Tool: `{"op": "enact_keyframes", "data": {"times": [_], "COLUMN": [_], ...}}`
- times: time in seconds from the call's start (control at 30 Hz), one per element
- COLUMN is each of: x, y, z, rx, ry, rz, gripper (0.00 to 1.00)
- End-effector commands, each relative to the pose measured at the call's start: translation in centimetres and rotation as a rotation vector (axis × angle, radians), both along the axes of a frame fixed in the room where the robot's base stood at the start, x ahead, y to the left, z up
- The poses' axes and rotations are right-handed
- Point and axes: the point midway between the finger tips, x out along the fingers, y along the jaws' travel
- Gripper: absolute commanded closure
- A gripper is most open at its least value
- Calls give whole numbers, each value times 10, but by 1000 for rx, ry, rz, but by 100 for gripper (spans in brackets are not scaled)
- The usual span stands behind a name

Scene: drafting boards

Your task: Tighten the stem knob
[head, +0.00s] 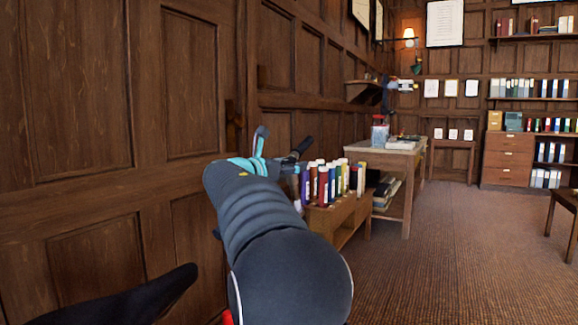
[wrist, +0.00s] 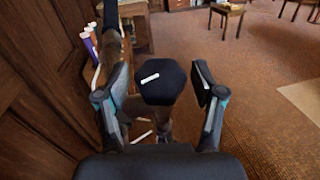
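A dark, many-sided knob (wrist: 162,91) with a white bar mark on its top shows in the middle of the wrist view, on a brownish stem or post. My gripper (wrist: 163,92) is open, with one finger to the left of the knob and one to the right. A gap shows on each side, so neither finger appears to touch it. In the head view my gripper (head: 277,150) is at the end of my arm, beside the panelled wall; the knob cannot be made out clearly there. The lower part of the stem is partly hidden.
The panelled wall (head: 90,130) is close on the left. Open carpet (head: 450,250) lies to the right.

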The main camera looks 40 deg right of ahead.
Motion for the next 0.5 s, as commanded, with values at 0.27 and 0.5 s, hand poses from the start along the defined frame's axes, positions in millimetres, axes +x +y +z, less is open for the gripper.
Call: {"op": "enact_keyframes", "data": {"times": [0.27,0.5], "x": [0,1], "y": [0,0], "z": [0,5], "rx": [0,11], "ry": [0,-19], "rz": [0,-67], "gripper": [91,91]}}
